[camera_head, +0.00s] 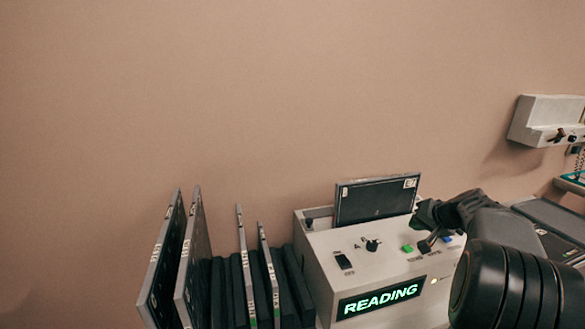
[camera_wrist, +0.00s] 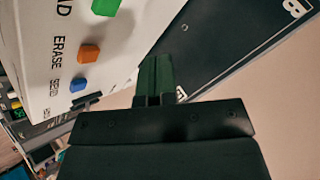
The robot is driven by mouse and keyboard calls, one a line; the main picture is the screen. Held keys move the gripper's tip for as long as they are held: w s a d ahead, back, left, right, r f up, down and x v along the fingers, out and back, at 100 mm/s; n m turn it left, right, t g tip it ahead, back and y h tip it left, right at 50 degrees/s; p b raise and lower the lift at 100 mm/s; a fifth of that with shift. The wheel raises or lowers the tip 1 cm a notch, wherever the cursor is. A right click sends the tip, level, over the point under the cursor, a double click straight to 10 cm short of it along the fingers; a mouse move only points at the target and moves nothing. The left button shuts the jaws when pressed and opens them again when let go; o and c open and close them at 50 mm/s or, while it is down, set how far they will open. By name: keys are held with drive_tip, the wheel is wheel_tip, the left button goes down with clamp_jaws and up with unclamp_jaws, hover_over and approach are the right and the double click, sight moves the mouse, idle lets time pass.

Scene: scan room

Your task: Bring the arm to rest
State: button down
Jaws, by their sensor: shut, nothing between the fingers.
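My gripper (camera_head: 428,244) is over the right part of the white reader's top panel, beside the green button (camera_head: 407,248). In the wrist view my gripper (camera_wrist: 155,62) is shut and empty, its fingers together. Whether it touches the panel I cannot tell. The reader (camera_head: 335,268) has a lit front display (camera_head: 380,299) that says READING. A dark cassette (camera_head: 375,200) stands upright at the back of the reader. It also shows in the wrist view (camera_wrist: 215,45), behind my fingers. My arm covers the reader's right side.
Several upright cassettes and dark dividers (camera_head: 245,280) stand left of the reader. The wrist view shows an orange button (camera_wrist: 88,53) and a blue button (camera_wrist: 77,85). A white wall unit (camera_head: 545,118) hangs at the right. The wall above the reader is clear.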

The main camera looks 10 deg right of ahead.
drive_tip(key=s+f, duration=0.1)
drive_tip(key=s+a+f+g, duration=0.1)
drive_tip(key=f, duration=0.1)
drive_tip(key=s+f+m+g, duration=0.1)
drive_tip(key=s, duration=0.1)
drive_tip(key=shift+a+f, duration=0.35)
drive_tip(key=shift+a, duration=0.05)
drive_tip(key=shift+g, duration=0.9)
drive_tip(key=s+a, duration=0.1)
drive_tip(key=a, duration=0.1)
drive_tip(key=s+a+f, duration=0.1)
drive_tip(key=s+a, duration=0.1)
drive_tip(key=shift+s, duration=0.1)
drive_tip(key=s+a+r+n+h+p, duration=0.1)
drive_tip(key=s+a+n, duration=0.3)
drive_tip(key=s+a, duration=0.3)
drive_tip(key=s+a+r+n+g+h+p, duration=0.1)
drive_tip(key=s+a+n, duration=0.3)
drive_tip(key=a, duration=0.9)
drive_tip(key=s+p, duration=0.1)
drive_tip(key=s, duration=0.2)
drive_tip(key=shift+s+a+r, duration=0.25)
drive_tip(key=shift+s+r, duration=0.1)
drive_tip(key=shift+r, duration=0.05)
drive_tip(key=shift+a, duration=0.1)
